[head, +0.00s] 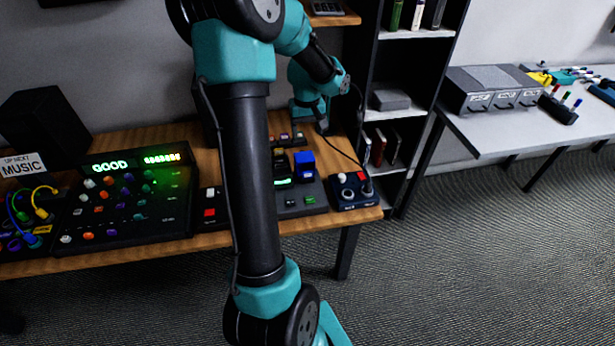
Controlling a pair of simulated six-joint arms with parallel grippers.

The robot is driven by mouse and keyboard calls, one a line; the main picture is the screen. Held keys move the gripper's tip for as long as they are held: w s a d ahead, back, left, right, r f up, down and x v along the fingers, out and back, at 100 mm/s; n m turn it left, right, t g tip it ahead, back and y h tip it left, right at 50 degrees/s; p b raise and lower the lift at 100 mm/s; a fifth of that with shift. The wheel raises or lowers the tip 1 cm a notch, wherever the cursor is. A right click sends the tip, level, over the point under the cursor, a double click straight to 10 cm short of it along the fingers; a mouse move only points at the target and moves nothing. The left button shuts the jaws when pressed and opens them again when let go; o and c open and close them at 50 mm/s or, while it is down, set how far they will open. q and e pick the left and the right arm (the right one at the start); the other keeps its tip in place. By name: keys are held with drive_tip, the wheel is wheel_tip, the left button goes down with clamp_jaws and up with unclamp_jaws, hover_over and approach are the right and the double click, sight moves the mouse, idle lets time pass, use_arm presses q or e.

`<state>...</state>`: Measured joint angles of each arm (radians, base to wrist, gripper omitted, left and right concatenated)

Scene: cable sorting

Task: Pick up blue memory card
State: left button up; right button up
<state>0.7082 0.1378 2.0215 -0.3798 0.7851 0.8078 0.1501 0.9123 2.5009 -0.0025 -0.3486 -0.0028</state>
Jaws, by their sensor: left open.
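My left arm (252,180) crosses the middle of the head view and bends over the wooden desk. My left gripper (311,128) is open above the back right of the desk, small and partly dark in the picture. A small blue block (304,163) stands upright on a dark grey device below and in front of the gripper, apart from it. It may be the blue memory card, but I cannot tell for sure. A low holder (287,140) with small coloured pieces sits behind it, close to the gripper. My right gripper is not in view.
A black control panel (125,200) with coloured knobs and a green "GOOD" display fills the desk's left. A dark blue joystick box (355,191) sits at the right edge. A dark shelf (393,118) stands behind. A white table (505,130) with grey boxes is at right.

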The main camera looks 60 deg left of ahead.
use_arm(q)
hover_over(308, 176)
drive_tip(key=a, duration=0.1)
wheel_tip(308, 176, down, 12)
drive_tip(key=shift+w+a+f, duration=0.1)
drive_tip(key=shift+w+f, duration=0.05)
idle(0.4)
drive_tip(key=shift+d+f, duration=0.2)
drive_tip(key=shift+f, duration=1.15)
drive_tip(key=shift+d+f, duration=0.15)
drive_tip(key=shift+f, duration=1.15)
drive_tip(key=c, duration=1)
